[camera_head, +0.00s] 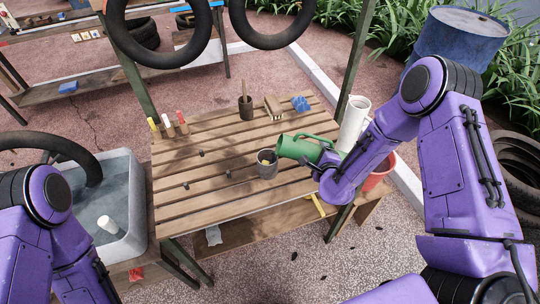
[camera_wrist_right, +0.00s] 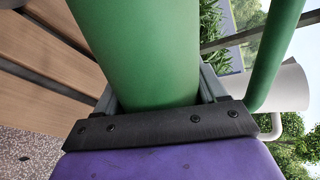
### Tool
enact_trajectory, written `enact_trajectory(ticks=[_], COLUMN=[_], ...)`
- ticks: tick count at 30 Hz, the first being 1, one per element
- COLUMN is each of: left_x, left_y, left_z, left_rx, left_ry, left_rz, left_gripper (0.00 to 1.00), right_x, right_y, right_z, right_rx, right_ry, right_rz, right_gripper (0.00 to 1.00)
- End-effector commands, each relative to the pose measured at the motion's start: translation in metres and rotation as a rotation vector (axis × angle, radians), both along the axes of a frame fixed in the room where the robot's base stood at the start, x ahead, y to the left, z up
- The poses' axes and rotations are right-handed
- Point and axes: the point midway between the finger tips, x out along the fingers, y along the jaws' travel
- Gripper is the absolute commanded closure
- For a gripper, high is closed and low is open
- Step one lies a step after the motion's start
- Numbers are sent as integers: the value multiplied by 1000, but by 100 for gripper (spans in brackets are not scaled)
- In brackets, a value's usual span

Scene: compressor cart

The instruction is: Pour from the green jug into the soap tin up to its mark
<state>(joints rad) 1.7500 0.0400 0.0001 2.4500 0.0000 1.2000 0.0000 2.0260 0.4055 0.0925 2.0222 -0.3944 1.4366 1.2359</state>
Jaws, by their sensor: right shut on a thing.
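The green jug (camera_head: 297,148) is tipped to the left over the slatted bench, its mouth just above and to the right of the soap tin. My right gripper (camera_head: 321,167) is shut on the jug. In the right wrist view the jug's green body (camera_wrist_right: 140,50) sits between the jaws, its handle (camera_wrist_right: 276,50) to the right. No stream shows clearly. My left gripper is out of view.
A white pitcher (camera_head: 353,120) stands behind my right wrist, near a red bucket (camera_head: 378,174). A brown pot (camera_head: 246,107), brush (camera_head: 273,107) and blue cloth (camera_head: 301,104) lie at the bench's back. A water-filled basin (camera_head: 135,190) is at left.

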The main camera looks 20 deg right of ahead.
Motion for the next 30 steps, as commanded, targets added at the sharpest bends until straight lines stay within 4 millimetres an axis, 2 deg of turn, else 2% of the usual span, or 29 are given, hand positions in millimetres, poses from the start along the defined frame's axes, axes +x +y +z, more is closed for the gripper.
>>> enact_trajectory(ticks=[30], left_x=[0], left_y=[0], left_z=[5], left_rx=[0], left_ry=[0], left_rz=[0], left_gripper=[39], right_x=[1], right_y=[2], right_z=[6], right_rx=[-31], right_ry=[10], right_rz=[0], right_gripper=[80])
